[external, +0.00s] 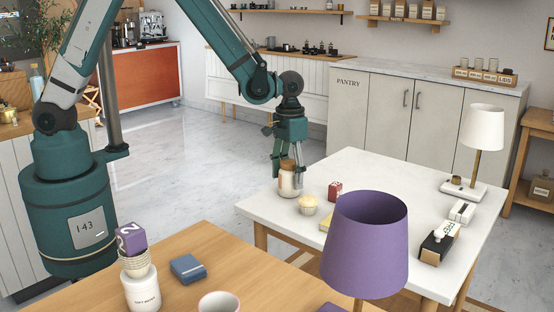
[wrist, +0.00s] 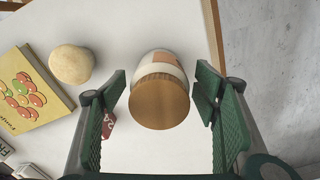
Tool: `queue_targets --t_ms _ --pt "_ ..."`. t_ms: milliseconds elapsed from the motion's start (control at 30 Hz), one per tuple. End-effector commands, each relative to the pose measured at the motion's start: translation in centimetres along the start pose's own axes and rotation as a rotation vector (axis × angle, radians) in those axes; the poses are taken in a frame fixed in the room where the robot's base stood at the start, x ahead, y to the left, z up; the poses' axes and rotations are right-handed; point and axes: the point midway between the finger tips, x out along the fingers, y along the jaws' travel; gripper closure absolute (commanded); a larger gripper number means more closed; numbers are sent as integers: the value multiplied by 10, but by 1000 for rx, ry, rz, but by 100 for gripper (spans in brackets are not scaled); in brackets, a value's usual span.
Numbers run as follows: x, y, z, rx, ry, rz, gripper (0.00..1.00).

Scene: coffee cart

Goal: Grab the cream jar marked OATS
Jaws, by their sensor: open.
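My gripper (external: 286,166) points down over the jar. In the wrist view the open fingers of my gripper (wrist: 160,105) stand on both sides of the jar, with gaps between them and the lid.
Close by are a muffin-like item (external: 308,205), a small red block (external: 335,189) and a yellow book (wrist: 28,92). A white lamp (external: 483,130) and dark box (external: 437,246) stand to the right. A purple lampshade (external: 365,250) rises in front. The table's edge is near the jar.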

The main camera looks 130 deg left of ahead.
Motion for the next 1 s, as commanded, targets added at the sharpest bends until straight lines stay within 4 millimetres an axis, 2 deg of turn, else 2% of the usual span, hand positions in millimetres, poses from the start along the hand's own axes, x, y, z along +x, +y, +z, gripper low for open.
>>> queue_targets --t_ms 100,267,867,1000 --pt "15 0 0 0 0 0 39" --pt "26 0 0 0 0 0 39" --pt "27 0 0 0 0 0 39" --pt "27 0 0 0 0 0 58"
